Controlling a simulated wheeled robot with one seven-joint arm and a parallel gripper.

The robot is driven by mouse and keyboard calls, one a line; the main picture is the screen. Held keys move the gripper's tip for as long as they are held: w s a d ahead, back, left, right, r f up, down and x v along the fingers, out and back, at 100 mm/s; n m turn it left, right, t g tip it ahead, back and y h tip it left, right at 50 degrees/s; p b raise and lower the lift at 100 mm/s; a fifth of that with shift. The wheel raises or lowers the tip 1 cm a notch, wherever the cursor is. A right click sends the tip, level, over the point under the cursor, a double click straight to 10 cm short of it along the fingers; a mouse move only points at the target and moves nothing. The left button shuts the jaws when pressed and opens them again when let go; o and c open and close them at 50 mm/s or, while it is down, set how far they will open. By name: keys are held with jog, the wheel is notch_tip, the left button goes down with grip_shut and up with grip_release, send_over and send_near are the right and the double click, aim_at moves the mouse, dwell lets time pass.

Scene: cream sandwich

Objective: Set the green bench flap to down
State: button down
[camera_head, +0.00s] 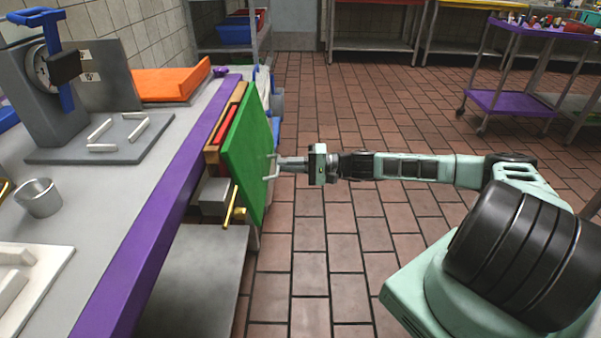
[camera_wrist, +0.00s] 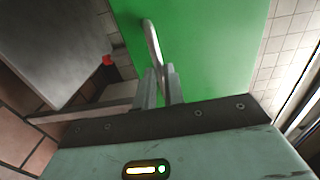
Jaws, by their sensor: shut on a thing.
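The green bench flap (camera_head: 250,150) hangs at the side of the purple-edged bench in the head view, standing steeply, close to upright. A pale metal handle (camera_head: 272,167) sticks out from its outer face. My gripper (camera_head: 279,164) reaches in from the right and is shut on the handle. In the wrist view the green flap (camera_wrist: 205,50) fills the middle, and the curved handle (camera_wrist: 153,42) runs down between my gripper's fingers (camera_wrist: 160,88). The exact grip point is partly hidden by the fingers.
The bench (camera_head: 170,180) with a purple edge holds a grey press (camera_head: 50,95), a metal cup (camera_head: 39,197) and an orange board (camera_head: 170,83). A purple cart (camera_head: 505,103) stands back right. The tiled floor between is clear.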

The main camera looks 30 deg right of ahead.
aim_at(267, 171)
jog(key=shift+w+a+f+t+y+b, duration=0.2)
jog(key=shift+w+a+f+y+b, duration=0.1)
jog(key=shift+a+f+b, duration=0.15)
jog(key=shift+w+a+f+t+y+b, duration=0.2)
jog(key=shift+w+a+f+y+b, duration=0.1)
jog(key=shift+a+f, duration=0.15)
jog(key=shift+w+a+f+b, duration=0.15)
jog(key=shift+w+a+b, duration=0.1)
jog(key=shift+a+b, duration=0.15)
jog(key=shift+w+a+f+b, duration=0.2)
jog(key=shift+a+b, duration=0.1)
jog(key=shift+a, duration=0.15)
jog(key=shift+a, duration=0.1)
jog(key=c, duration=1.5)
grip_release()
jog(key=shift+w+a+f, duration=0.1)
jog(key=shift+r, duration=0.2)
jog(key=shift+d, duration=0.3)
jog(key=v, duration=1.7)
jog(key=shift+a+r+p, duration=0.1)
jog(key=shift+p, duration=0.2)
